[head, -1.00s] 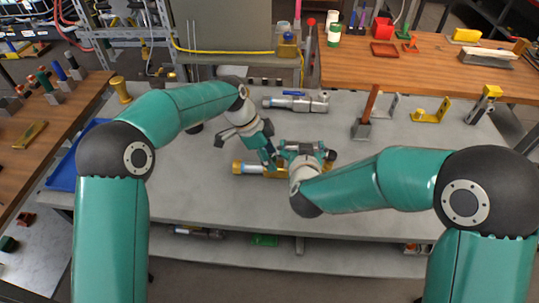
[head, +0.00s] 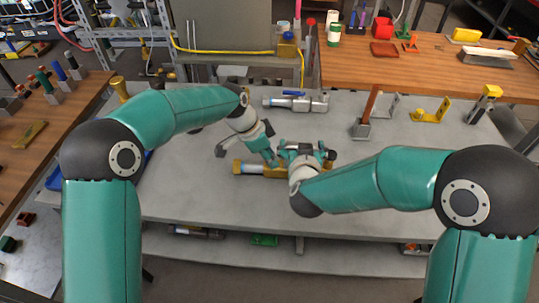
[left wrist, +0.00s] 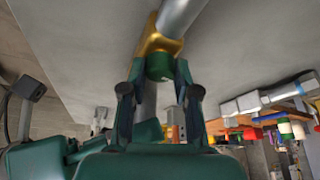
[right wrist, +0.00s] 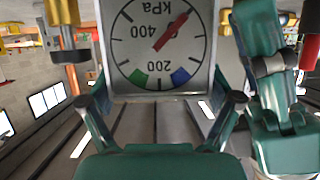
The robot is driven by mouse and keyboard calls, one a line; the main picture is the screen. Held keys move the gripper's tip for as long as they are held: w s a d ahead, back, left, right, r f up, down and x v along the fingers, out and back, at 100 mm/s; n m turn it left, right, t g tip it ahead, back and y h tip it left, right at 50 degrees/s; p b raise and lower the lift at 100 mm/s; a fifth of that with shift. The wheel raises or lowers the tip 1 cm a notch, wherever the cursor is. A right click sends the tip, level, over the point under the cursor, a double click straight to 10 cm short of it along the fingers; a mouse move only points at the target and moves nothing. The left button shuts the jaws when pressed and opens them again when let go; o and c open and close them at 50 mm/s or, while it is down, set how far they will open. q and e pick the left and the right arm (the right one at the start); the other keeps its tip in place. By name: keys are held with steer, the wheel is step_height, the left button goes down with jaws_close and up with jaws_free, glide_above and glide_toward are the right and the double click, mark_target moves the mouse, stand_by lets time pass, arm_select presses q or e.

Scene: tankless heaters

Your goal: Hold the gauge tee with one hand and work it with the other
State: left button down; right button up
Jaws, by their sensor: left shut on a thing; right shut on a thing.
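The gauge tee, with a brass end (head: 243,167) and a silver pipe (left wrist: 182,15), is at the middle of the grey bench (head: 210,205). In the left wrist view, my left gripper (left wrist: 160,75) is shut on a green part (left wrist: 160,66) below the tee's brass block (left wrist: 158,42). In the right wrist view, a square gauge face (right wrist: 130,60) marked kPa sits between the fingers of my right gripper (right wrist: 165,100), which is shut on it. Its red needle points to the upper right. In the head view, the arms hide much of the tee.
A silver valve with a blue handle (head: 297,103) lies behind the tee. A brown-handled tool (head: 368,112) and a yellow bracket (head: 430,112) stand to the right. A wooden table (head: 430,75) is at the back right. The front of the bench is clear.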

arm_select(q)
steer(key=shift+n, duration=0.8)
steer(key=c, duration=0.8)
jaws_free()
steer(key=shift+t, duration=0.3)
steer(key=shift+c, duration=0.2)
steer(key=shift+r, duration=0.1)
steer(key=v, duration=1.1)
steer(key=shift+r, duration=0.4)
steer(key=shift+a, duration=0.1)
arm_select(e)
steer(key=o, duration=1.5)
steer(key=shift+o, duration=0.2)
